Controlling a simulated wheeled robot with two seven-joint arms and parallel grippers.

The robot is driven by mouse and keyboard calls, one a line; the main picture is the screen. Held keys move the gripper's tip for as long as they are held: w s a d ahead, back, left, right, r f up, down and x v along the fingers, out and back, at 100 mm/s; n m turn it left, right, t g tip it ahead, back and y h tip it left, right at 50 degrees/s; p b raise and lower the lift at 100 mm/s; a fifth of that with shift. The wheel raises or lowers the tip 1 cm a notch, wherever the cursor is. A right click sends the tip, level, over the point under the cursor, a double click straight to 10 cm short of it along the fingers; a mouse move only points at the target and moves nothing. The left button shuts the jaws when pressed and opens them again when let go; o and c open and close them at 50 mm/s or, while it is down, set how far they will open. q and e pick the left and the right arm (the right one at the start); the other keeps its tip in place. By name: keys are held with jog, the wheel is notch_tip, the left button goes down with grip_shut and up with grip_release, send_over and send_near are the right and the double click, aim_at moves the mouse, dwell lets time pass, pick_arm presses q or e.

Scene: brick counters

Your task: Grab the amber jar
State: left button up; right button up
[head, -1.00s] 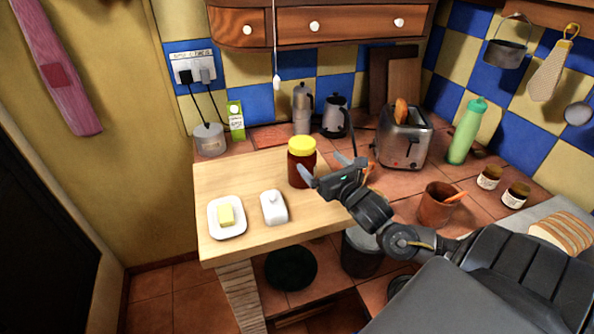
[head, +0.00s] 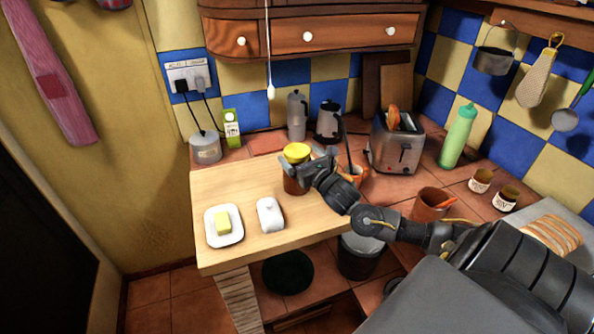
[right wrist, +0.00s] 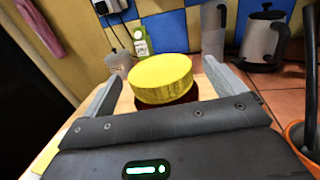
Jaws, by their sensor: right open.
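The amber jar (head: 295,184) stands upright on the wooden board, a dark amber body with a yellow lid. My right gripper (head: 305,160) is at the jar, its fingers in front of and beside the upper part. In the right wrist view the yellow lid of the amber jar (right wrist: 162,78) sits between the two spread fingers of my right gripper (right wrist: 158,85), with a gap to each finger. The gripper is open and covers the lower part of the jar there. My left gripper is not in view.
The wooden board (head: 250,185) also bears a plate with butter (head: 223,223) and a white lidded dish (head: 270,213). A toaster (head: 398,148), an orange cup (head: 357,172) and a terracotta pot (head: 428,203) stand right of the jar.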

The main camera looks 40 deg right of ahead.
jog(key=w, duration=0.2)
jog(key=shift+w+d, duration=0.15)
jog(key=shift+w, duration=0.15)
jog(key=c, duration=2)
jog(key=shift+r, duration=0.2)
grip_shut()
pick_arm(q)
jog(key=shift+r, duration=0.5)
pick_arm(e)
jog(key=shift+d, duration=0.1)
